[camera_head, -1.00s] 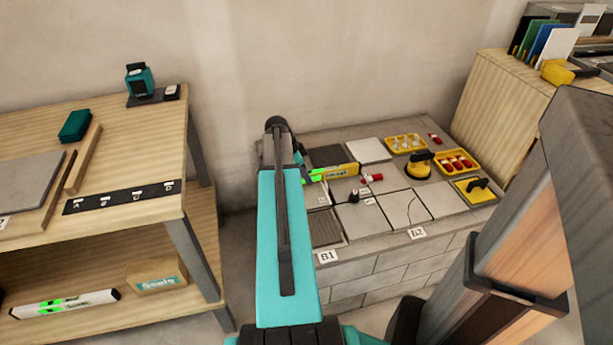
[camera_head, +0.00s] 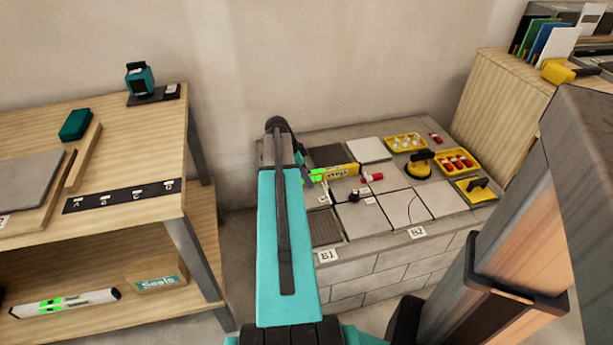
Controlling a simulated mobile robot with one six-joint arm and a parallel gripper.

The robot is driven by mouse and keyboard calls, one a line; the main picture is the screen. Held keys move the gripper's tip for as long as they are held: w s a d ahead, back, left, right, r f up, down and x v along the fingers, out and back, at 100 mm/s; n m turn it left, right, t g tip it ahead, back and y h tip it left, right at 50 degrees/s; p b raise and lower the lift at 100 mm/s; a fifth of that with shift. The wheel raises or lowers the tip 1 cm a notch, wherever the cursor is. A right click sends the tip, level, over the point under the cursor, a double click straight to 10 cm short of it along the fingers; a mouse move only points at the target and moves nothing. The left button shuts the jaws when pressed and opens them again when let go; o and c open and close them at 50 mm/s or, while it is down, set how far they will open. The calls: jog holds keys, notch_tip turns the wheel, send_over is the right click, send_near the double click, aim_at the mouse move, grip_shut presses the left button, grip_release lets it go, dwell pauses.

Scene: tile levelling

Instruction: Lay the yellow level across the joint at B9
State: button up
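The yellow level (camera_head: 340,171) with bright green vials lies over the left part of the tiled bench, near the dark tile. My gripper (camera_head: 307,174) is at the level's left end, mostly hidden behind my teal arm. I cannot see its fingers clearly enough to tell whether they grip the level. I cannot tell whether the level touches the tiles. Labels B1 (camera_head: 327,255) and B2 (camera_head: 417,232) show on the bench's front edge; no B9 label is readable.
A small red-and-white item (camera_head: 371,177) lies beside the level. A wooden shelf (camera_head: 125,150) stands left, with a white level (camera_head: 65,302) below.

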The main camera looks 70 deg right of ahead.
jog(key=p+v, duration=0.2)
jog(key=v, duration=1.2)
jog(key=shift+s+d, duration=0.1)
jog(key=shift+s, duration=0.05)
dwell(0.4)
